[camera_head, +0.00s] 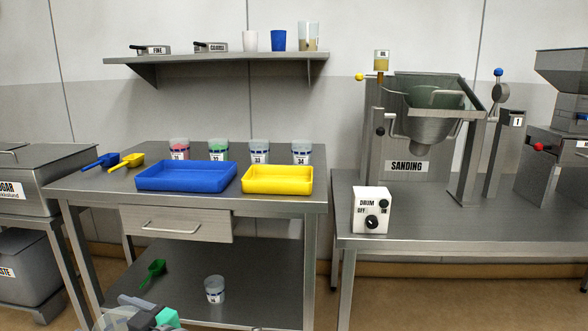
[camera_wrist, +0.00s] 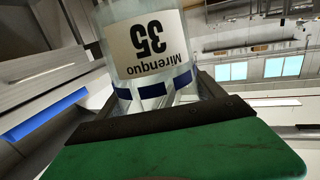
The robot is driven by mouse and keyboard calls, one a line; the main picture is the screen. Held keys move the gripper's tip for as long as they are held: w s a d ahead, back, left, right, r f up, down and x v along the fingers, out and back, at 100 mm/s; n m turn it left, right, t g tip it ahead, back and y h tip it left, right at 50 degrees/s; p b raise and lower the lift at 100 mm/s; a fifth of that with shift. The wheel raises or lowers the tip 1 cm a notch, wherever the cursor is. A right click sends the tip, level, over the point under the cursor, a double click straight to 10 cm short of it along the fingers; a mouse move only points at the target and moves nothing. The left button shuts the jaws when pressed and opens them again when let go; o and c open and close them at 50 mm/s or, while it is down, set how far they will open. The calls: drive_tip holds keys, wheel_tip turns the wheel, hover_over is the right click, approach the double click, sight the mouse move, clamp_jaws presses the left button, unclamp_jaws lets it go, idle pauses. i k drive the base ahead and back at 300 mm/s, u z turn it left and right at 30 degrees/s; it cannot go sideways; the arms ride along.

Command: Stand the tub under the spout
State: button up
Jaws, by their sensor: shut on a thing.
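My gripper (camera_wrist: 164,100) is shut on a clear tub (camera_wrist: 148,42) with a white label reading "Mirenquo 35" and a dark blue band. The label appears upside down in the wrist view, and the tub's far end is cut off by the top edge. In the head view my gripper and wrist show only at the bottom left edge, in front of the lower shelf, with a see-through part of the tub (camera_head: 112,320) beside them. No spout can be made out for certain. A machine with a steel hopper (camera_head: 562,70) stands at the right edge, partly cut off.
The left table holds a blue tray (camera_head: 186,188), a yellow tray (camera_head: 250,188) and several labelled tubs. Another tub (camera_head: 214,296) stands on its lower shelf. The right table holds a SANDING machine (camera_head: 407,167) and a DRUM switch box (camera_head: 370,222); its front right is bare.

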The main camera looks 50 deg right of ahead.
sight(549, 200)
drive_tip(key=u, duration=1.25)
drive_tip(key=k, duration=2.8)
drive_tip(key=z, duration=2.7)
drive_tip(key=i, duration=1.4)
drive_tip(key=u, duration=0.15)
